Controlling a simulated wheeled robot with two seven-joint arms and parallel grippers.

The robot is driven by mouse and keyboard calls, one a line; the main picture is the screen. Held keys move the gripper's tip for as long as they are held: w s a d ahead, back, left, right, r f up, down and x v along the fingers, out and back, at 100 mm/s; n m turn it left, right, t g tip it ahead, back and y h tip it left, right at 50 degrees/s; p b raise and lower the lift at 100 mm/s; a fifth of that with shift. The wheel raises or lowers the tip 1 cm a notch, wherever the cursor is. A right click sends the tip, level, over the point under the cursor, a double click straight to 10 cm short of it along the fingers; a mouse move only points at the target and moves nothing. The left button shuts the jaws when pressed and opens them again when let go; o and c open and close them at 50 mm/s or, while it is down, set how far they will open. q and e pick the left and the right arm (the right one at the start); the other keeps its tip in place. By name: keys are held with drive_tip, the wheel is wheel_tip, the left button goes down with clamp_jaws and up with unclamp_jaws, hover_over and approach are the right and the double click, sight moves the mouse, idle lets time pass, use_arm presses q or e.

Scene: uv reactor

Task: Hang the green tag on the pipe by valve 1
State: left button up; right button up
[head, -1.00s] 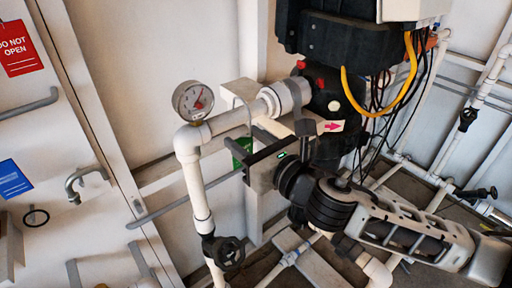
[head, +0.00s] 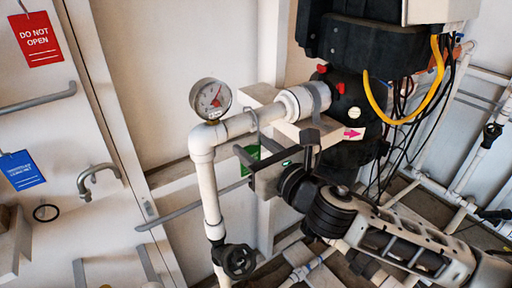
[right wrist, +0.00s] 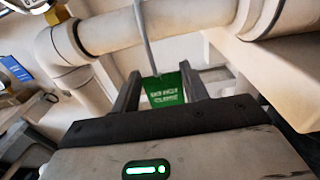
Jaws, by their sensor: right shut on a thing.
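The green tag (head: 250,157) hangs upright between the fingers of my right gripper (head: 258,152), just below the white horizontal pipe (head: 236,126). My right gripper is shut on it. In the right wrist view the green tag (right wrist: 163,90) sits between the fingertips, its lettering hard to read. Its grey hook (right wrist: 145,38) rises across the pipe (right wrist: 110,32); I cannot tell whether it rests on the pipe. A black-handled valve (head: 238,261) is on the vertical pipe below; no number is readable on it. My left gripper is not in view.
A pressure gauge (head: 210,98) stands on the pipe elbow, left of my right gripper. A black reactor unit (head: 352,50) with a yellow cable is at upper right. A red tag (head: 36,39) and a blue tag (head: 21,170) hang at left.

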drive_tip(key=o, duration=1.1)
drive_tip(key=shift+s, duration=0.1)
drive_tip(key=b+v, duration=0.2)
drive_tip(key=v, duration=1.2)
drive_tip(key=s+d+f+n+g+h, duration=0.1)
drive_tip(key=s+f+n+h, duration=0.1)
drive_tip(key=f+n, duration=0.7)
drive_tip(key=s+d+f+n+g+h, duration=0.1)
drive_tip(key=s+f+n, duration=0.3)
drive_tip(key=f+n, duration=0.5)
drive_tip(key=s+d+f+n+g+h, duration=0.2)
drive_tip(key=s+d+f+n+h, duration=0.1)
drive_tip(key=f+n, duration=0.6)
drive_tip(key=shift+s+n+h, duration=0.15)
drive_tip(key=shift+n, duration=0.95)
drive_tip(key=shift+s+n+h, duration=0.1)
drive_tip(key=shift+n+h, duration=0.05)
drive_tip(key=shift+n, duration=0.95)
